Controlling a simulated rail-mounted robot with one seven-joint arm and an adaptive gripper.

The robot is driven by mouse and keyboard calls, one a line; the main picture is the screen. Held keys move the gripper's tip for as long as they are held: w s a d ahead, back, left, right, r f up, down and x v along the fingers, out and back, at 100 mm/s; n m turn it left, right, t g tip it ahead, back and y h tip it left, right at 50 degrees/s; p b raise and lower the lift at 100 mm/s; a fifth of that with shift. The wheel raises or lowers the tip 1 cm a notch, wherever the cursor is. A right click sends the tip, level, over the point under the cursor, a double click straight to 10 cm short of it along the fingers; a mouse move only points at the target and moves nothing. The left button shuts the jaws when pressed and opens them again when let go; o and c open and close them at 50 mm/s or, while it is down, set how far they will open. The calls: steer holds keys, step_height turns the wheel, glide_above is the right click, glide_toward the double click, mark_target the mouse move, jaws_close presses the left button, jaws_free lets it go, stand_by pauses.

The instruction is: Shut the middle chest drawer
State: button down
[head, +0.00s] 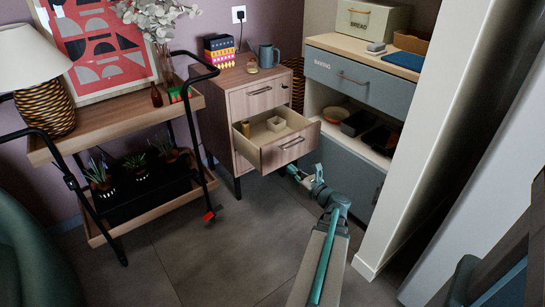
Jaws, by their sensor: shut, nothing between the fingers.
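The wooden chest (217,121) stands against the wall, left of the shelf unit. Its middle drawer (270,155) is pulled open toward the lower right, with a bar handle (293,143) on its front. Inside are a small brown cylinder (245,129) and a pale square box (276,124). The top drawer (262,92) looks shut. My gripper (290,169) is shut and empty, just below and in front of the open drawer's front panel. I cannot tell whether it touches the drawer. The chest's lower part is partly hidden behind the open drawer.
A blue mug (268,55) and stacked boxes (219,50) stand on the chest. A black-framed trolley (140,130) with plants is at the left. The shelf unit (345,75) and its pale side panel (430,130) close off the right. The grey floor (200,240) in front is clear.

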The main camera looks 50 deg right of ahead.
mark_target(266, 149)
steer(key=b+x, duration=0.4)
steer(key=x, duration=0.8)
steer(key=shift+w+f, duration=0.15)
steer(key=shift+w, duration=0.1)
steer(key=shift+x, duration=0.75)
steer(key=shift+w+d, duration=0.1)
